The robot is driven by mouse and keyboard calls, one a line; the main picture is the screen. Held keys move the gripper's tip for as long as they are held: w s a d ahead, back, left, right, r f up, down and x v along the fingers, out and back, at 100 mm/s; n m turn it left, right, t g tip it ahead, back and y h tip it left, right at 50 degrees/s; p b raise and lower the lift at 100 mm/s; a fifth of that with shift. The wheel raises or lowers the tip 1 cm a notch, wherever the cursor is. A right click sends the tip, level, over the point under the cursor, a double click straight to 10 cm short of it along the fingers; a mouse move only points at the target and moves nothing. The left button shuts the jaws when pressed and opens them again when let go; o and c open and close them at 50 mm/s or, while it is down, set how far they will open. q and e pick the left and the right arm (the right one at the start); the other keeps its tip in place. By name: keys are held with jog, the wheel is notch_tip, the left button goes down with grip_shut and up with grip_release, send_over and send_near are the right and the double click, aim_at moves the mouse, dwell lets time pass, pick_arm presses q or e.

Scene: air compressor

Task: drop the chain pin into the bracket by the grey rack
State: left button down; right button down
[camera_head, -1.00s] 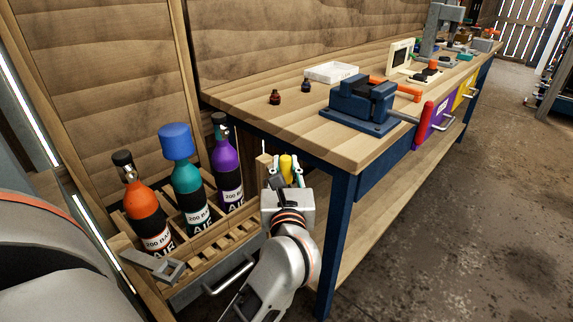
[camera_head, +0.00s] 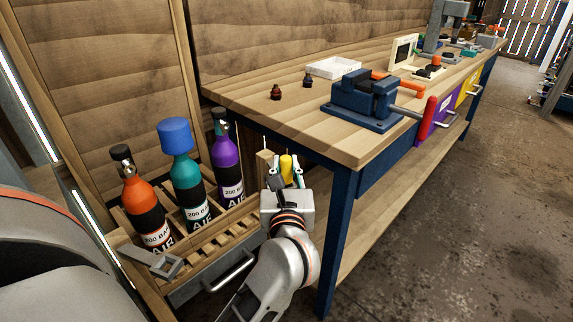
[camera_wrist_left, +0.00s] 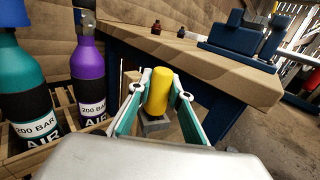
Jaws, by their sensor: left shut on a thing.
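The chain pin appears as a yellow cylinder (camera_wrist_left: 159,91), upright between the fingers of my left gripper (camera_wrist_left: 157,92). The pin also shows in the head view (camera_head: 286,168). My left gripper (camera_head: 286,170) is shut on it, beside the right end of the bottle rack and near the bench corner. A grey bracket (camera_wrist_left: 154,126) shows just below and behind the pin. The pin's lower end is hidden, so I cannot tell whether it is inside this bracket. Another grey bracket (camera_head: 167,266) stands at the rack's front left. My right gripper is not in view.
The rack (camera_head: 215,250) with slats and a grey front holds orange (camera_head: 145,208), teal (camera_head: 189,185) and purple (camera_head: 227,165) bottles. The workbench (camera_head: 300,125), with a blue vise (camera_head: 365,100), stands close on the right. The floor (camera_head: 460,220) is clear.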

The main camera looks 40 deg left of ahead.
pick_arm(q)
jog(key=shift+f, duration=0.55)
dwell(0.4)
jog(key=c, duration=1.8)
grip_release()
